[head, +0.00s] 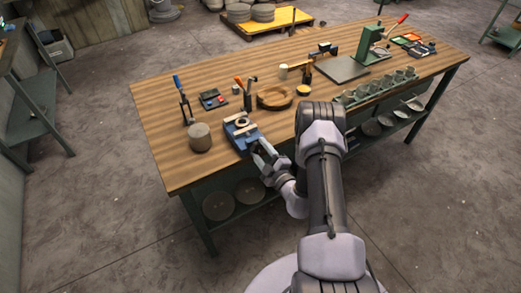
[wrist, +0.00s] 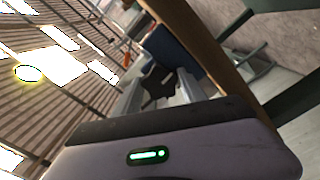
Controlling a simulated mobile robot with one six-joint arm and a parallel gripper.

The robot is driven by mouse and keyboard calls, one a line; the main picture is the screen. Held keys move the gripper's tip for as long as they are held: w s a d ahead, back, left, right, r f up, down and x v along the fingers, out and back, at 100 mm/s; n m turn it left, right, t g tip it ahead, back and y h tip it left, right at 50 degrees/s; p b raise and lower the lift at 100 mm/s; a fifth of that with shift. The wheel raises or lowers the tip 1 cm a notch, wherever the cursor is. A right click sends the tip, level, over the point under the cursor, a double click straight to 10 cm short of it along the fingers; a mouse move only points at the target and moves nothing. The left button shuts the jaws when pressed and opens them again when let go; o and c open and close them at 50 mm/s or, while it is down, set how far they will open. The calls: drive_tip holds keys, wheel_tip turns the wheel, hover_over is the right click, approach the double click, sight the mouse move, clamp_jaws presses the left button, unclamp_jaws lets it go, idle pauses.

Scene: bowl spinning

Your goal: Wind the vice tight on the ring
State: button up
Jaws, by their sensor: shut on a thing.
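The blue vice (head: 236,137) stands at the front edge of the wooden bench, left of my arm. A small ring (head: 241,122) shows at its pale jaws; I cannot tell how tightly it sits. My gripper (head: 262,151) is at the front of the vice, just off the bench edge. In the wrist view, the gripper's fingers (wrist: 160,90) stand either side of a dark knob-like vice handle (wrist: 157,82) and are shut on it. The vice's blue body (wrist: 176,50) is behind the handle. The ring is not visible in the wrist view.
The bench (head: 166,166) holds a grey cylinder (head: 200,137) left of the vice and a round wooden dish (head: 274,97) behind it to the right. A green press (head: 371,48) stands at the far right. Discs lie on the shelf below.

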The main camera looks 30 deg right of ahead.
drive_tip(key=m, duration=0.4)
drive_tip(key=shift+f, duration=0.1)
drive_tip(key=shift+a+m, duration=0.1)
drive_tip(key=shift+m, duration=2)
drive_tip(key=o, duration=1.4)
drive_tip(key=shift+c, duration=0.2)
drive_tip(key=s+p, duration=0.2)
drive_tip(key=s, duration=1.5)
drive_tip(key=shift+s+d, duration=0.25)
drive_tip(key=shift+d, duration=0.05)
